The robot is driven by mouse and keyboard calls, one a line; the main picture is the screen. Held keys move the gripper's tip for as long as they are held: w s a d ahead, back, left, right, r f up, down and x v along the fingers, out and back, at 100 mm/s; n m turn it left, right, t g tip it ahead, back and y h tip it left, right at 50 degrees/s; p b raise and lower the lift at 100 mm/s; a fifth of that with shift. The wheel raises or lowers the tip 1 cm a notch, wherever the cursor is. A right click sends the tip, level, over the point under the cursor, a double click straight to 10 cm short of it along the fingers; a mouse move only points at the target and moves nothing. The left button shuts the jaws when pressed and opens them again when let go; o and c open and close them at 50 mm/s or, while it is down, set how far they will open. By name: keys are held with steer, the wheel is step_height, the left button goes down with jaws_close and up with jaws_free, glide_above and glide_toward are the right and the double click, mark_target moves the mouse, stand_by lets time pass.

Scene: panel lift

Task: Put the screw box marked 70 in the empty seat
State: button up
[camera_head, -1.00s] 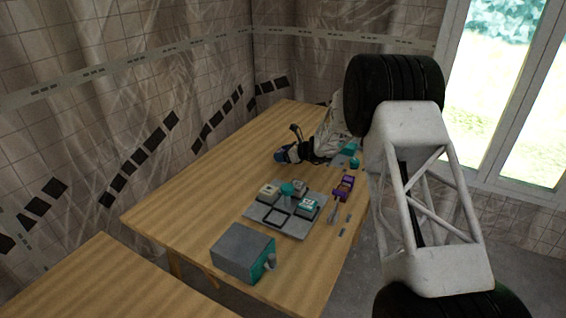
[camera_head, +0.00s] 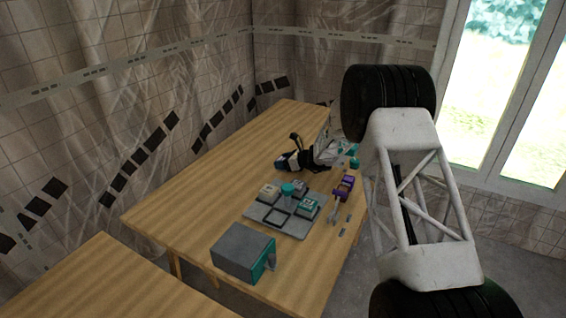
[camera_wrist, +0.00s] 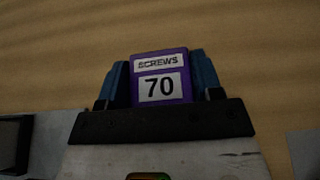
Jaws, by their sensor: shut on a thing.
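The purple screw box (camera_wrist: 159,88), labelled "SCREWS" and "70", sits between the blue fingers of my gripper (camera_wrist: 160,85) in the wrist view. My gripper is shut on it. In the head view my gripper (camera_head: 281,164) is over the table, behind the grey tray; the box cannot be made out there. The tray (camera_head: 254,212) holds a cream box (camera_head: 269,192), a teal box (camera_head: 307,207) and another box (camera_head: 300,185) partly hidden by a teal knob (camera_head: 287,189). The empty seat (camera_head: 275,219), a dark square outline, is at the tray's front.
A large grey box (camera_head: 240,250) with a teal side stands in front of the tray. A purple item (camera_head: 343,187) and small grey pieces (camera_head: 344,232) lie to the tray's right.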

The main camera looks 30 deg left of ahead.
steer(key=shift+f, duration=0.1)
steer(key=o, duration=1.1)
steer(key=shift+v, duration=6.05)
